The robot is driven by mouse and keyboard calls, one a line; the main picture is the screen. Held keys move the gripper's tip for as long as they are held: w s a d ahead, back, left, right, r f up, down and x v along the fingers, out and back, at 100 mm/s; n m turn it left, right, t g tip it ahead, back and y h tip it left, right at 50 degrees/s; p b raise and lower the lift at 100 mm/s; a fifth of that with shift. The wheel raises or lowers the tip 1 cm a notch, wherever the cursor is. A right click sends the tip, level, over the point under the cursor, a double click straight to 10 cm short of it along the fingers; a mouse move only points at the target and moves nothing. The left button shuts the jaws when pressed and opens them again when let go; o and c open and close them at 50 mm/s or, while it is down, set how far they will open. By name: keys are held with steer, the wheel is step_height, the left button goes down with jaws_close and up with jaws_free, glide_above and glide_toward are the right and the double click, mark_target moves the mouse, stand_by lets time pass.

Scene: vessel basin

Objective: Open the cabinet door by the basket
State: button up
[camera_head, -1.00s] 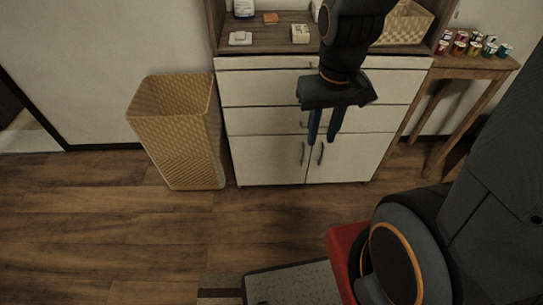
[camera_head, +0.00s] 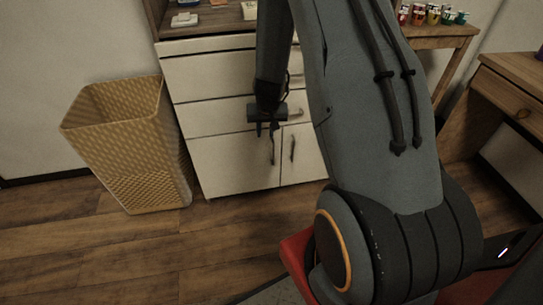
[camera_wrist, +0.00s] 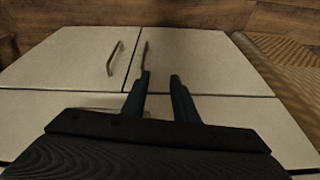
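The cabinet (camera_head: 215,78) is white with several drawers above two lower doors. The door by the basket (camera_head: 230,165) is the left one in the head view and the right one in the wrist view (camera_wrist: 200,62); it looks shut. Its dark upright handle (camera_head: 271,150) is near the middle seam, and it also shows in the wrist view (camera_wrist: 145,52). My gripper (camera_head: 266,130) is in front of the cabinet, just above that handle. In the wrist view, its two blue fingers (camera_wrist: 160,78) are apart with nothing between them; the left fingertip overlaps the handle's near end.
The woven basket (camera_head: 125,135) stands on the floor left of the cabinet; its side shows at right in the wrist view (camera_wrist: 285,65). The other door has its own handle (camera_head: 292,147). A side table (camera_head: 440,32) with small cans stands at right. Wooden floor in front is clear.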

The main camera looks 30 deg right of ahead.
steer(key=shift+m+h, duration=0.4)
steer(key=shift+h, duration=0.1)
steer(key=d+b+x, duration=0.1)
steer(key=x, duration=0.4)
steer(key=d+b+x, duration=0.1)
steer(key=x, duration=0.5)
steer(key=b+x, duration=0.1)
steer(key=x, duration=0.5)
steer(key=shift+s+d, duration=0.25)
steer(key=shift+d, duration=0.2)
jaws_close()
